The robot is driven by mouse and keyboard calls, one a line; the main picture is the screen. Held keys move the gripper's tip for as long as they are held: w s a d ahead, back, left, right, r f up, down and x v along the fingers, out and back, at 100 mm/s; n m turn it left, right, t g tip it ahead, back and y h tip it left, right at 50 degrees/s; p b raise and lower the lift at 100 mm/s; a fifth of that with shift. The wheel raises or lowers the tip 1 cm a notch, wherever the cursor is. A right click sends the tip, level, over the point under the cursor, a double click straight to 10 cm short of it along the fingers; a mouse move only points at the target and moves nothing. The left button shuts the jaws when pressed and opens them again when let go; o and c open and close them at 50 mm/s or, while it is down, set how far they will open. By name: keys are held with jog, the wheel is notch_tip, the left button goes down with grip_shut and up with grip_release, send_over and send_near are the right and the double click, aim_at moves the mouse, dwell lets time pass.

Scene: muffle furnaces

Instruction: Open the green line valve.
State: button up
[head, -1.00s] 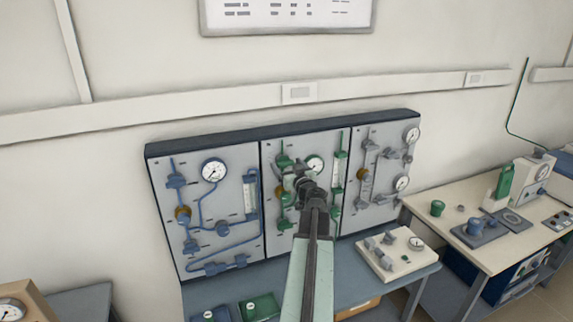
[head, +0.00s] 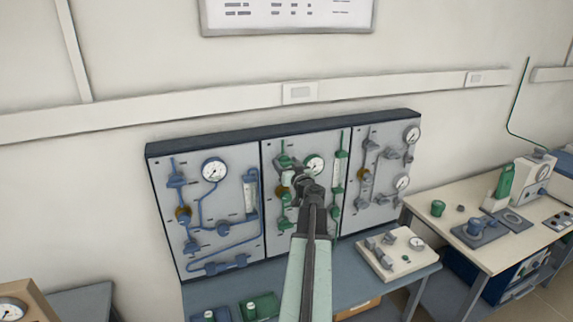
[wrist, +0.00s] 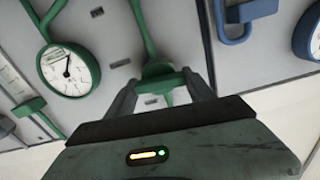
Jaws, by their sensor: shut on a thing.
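The green line runs on the middle panel (head: 273,225), with green fittings, a round gauge (head: 314,165) and a clear flow tube. My gripper (head: 299,180) is at the left part of this panel, left of and below the gauge. In the wrist view my gripper (wrist: 160,84) has its two fingers on either side of a green valve part (wrist: 157,70) on the green pipe, and is shut on it. The green gauge also shows in the wrist view (wrist: 68,70). My gripper hides much of the valve in the head view, so I cannot tell the handle's angle.
A blue-piped panel (head: 225,180) is on the left and a grey-piped panel (head: 385,180) on the right. Below, a bench (head: 345,290) holds a white box with a gauge (head: 397,253) and small green and blue units. A side table (head: 455,220) stands right.

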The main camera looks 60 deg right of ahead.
jog(key=m, duration=0.8)
jog(key=shift+s+d+f+m, duration=0.1)
jog(key=shift+m, duration=0.3)
jog(key=m, duration=0.4)
jog(key=shift+f+m, duration=0.15)
jog(key=shift+m, duration=1.95)
jog(key=o, duration=1.4)
jog(key=shift+s, duration=0.1)
